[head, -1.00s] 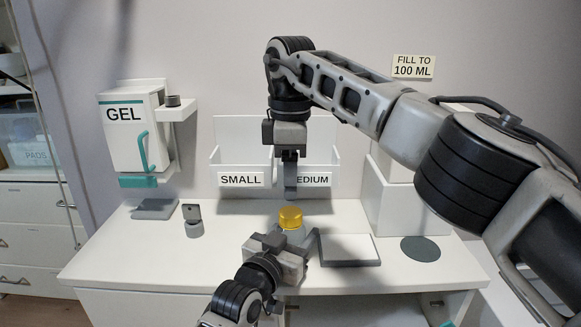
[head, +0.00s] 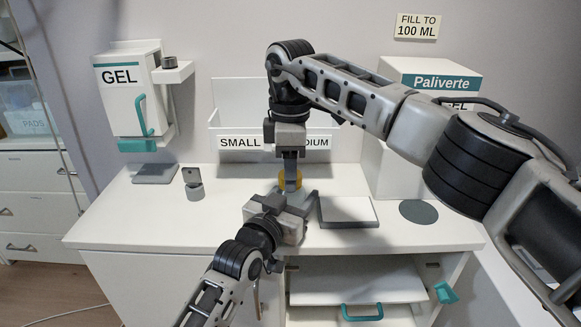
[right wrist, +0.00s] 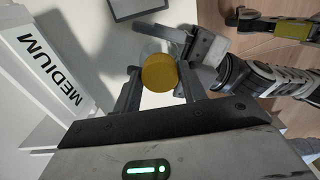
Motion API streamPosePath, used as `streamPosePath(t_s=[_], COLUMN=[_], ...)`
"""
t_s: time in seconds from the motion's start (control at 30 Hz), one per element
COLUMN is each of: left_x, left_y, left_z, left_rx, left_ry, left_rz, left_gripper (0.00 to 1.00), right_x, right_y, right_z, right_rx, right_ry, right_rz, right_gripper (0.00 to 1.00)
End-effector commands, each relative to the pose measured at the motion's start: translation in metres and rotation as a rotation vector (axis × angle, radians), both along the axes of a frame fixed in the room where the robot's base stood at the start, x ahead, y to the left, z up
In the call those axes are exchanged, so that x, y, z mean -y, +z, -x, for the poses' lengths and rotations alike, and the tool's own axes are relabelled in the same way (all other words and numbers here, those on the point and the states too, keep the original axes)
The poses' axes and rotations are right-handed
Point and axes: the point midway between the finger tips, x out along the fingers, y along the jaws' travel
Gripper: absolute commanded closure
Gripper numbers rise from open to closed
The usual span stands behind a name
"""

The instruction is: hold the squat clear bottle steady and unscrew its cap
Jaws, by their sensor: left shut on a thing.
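The squat bottle stands on the white counter and is mostly hidden in the head view. Its yellow cap (head: 299,180) is on top, and the round cap shows in the right wrist view (right wrist: 160,73). My left gripper (head: 291,203) is shut on the bottle body from the front, below the cap. One left finger shows beside the cap in the right wrist view (right wrist: 203,46). My right gripper (head: 290,182) points straight down over the cap. Its two fingers stand on either side of the cap, apart, with a gap visible at the left finger.
A GEL dispenser (head: 127,90) is at the left, a Paliverte box (head: 432,75) at the right. A grey disc (head: 418,211) lies on the counter.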

Motion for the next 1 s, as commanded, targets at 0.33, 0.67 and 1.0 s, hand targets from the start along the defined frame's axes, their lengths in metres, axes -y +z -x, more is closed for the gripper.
streamPosePath(t_s=[0.33, 0.67, 1.0], left_x=[0.0001, 0.0001, 0.0003], left_y=[-0.0009, -0.0009, -0.001], left_z=[0.0002, 0.0002, 0.0003], left_rx=[-0.002, -0.002, -0.002], left_ry=[0.0, 0.0, -0.001], left_rz=[-0.001, -0.001, -0.001], left_gripper=[1.0, 1.0, 1.0], right_x=[0.0001, -0.0001, -0.0007], right_y=[0.0005, 0.0014, 0.0019], right_z=[-0.0003, -0.0004, -0.0002], right_rx=[0.001, 0.001, 0.002], right_ry=[0.099, 0.881, 1.748], right_rz=[0.0, 0.002, 0.0], right_gripper=[0.87, 0.87, 0.87])
